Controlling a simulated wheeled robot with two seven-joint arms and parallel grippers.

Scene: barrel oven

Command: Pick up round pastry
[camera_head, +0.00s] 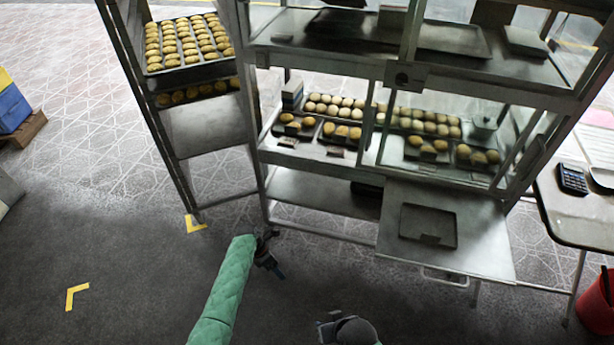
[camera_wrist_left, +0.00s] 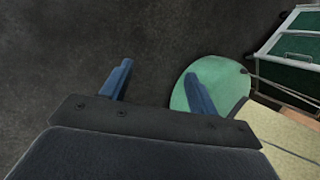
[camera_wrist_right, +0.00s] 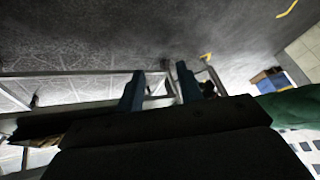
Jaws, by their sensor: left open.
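Several round golden pastries (camera_head: 335,104) sit in rows on a back tray in the glass display case. More round ones (camera_head: 428,121) sit on the right half of that shelf. Smaller front trays hold a few pastries each, at the left (camera_head: 342,132) and right (camera_head: 478,157). My left gripper (camera_head: 270,262) is low in front of the case, well below the pastries. Its blue fingers (camera_wrist_left: 158,88) are apart with nothing between them. My right gripper (camera_wrist_right: 160,86) has its fingers apart; only part of it shows at the bottom of the head view (camera_head: 326,328).
A tall rack (camera_head: 210,125) at the left holds trays of longer pastries (camera_head: 187,42). An empty dark tray (camera_head: 428,226) lies on a metal shelf (camera_head: 480,240) jutting from the case. A side table (camera_head: 580,217) with a calculator (camera_head: 572,179) stands right, near a red bin (camera_head: 597,305).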

